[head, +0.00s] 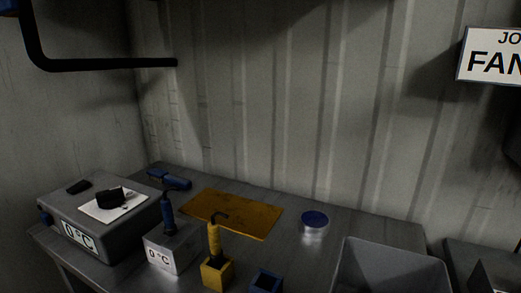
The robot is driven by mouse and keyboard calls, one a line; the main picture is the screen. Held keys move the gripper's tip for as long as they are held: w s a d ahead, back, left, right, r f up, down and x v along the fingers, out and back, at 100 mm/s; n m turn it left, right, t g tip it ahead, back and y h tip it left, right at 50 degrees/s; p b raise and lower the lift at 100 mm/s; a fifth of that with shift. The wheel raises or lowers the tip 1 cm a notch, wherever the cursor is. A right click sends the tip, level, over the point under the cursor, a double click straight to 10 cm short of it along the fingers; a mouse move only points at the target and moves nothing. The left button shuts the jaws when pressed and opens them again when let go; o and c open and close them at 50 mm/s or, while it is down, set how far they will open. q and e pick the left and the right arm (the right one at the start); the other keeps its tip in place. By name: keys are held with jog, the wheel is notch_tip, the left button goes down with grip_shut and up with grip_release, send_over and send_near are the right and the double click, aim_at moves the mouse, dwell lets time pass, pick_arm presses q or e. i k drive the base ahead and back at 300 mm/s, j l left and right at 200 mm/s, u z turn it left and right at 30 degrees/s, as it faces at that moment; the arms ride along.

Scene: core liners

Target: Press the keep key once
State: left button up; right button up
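I cannot make out a key marked keep in the head view. A grey box (88,222) with a "0 °C" label stands at the left end of the bench. A small black object on a white pad (113,208) and another small dark piece (78,187) lie on its top, too small to read. A smaller pale box (172,246), also labelled "0 °C", stands right of it with a blue-handled tool upright at it. Neither of my grippers can be made out.
The metal bench (375,231) also holds a yellow mat (245,216), a yellow holder (217,272) with a yellow-handled tool, a blue-topped tin (314,222), a blue holder (266,281) and a blue item (170,179). A grey bin (390,268) stands at front right.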

aim_at(46, 218)
jog(key=k+j+u, duration=0.75)
jog(key=i+l, duration=0.05)
